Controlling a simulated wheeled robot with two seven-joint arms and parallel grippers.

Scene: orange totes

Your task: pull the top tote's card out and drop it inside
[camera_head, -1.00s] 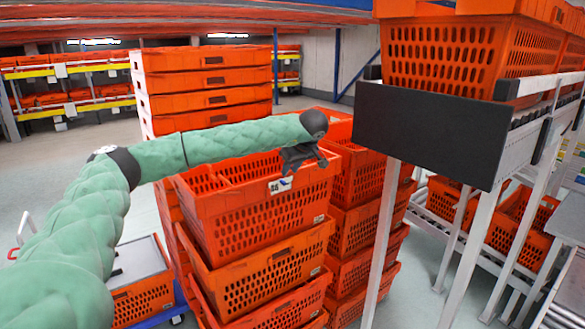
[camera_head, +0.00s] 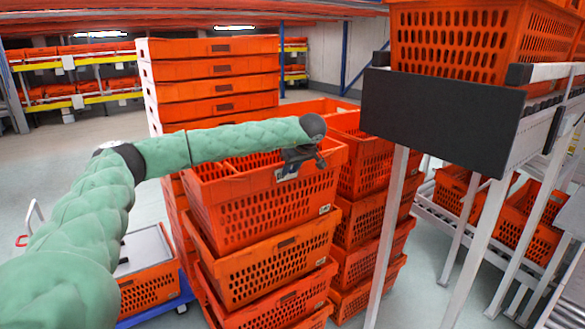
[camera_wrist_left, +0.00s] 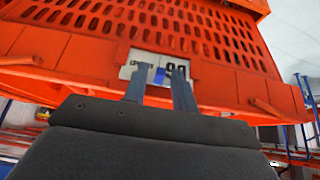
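The top tote (camera_head: 265,203) is an orange, slotted crate on a stack in the middle of the head view. Its white card (camera_head: 287,174) sits at the rim of the near wall, partly covered by my left gripper. My left gripper (camera_head: 306,160) is at that rim. In the left wrist view, the card (camera_wrist_left: 150,66) shows dark print and a blue patch in a recess of the tote wall (camera_wrist_left: 225,85). The two fingers of my left gripper (camera_wrist_left: 160,82) stand apart in front of it, overlapping its lower part. Whether they touch it is unclear. My right gripper is not in view.
More orange totes (camera_head: 270,262) are stacked below, with another stack (camera_head: 368,195) close on the right. A tall stack (camera_head: 215,85) stands behind. A rack with a dark end panel (camera_head: 435,120) stands at right. Grey floor (camera_head: 55,160) is open at left.

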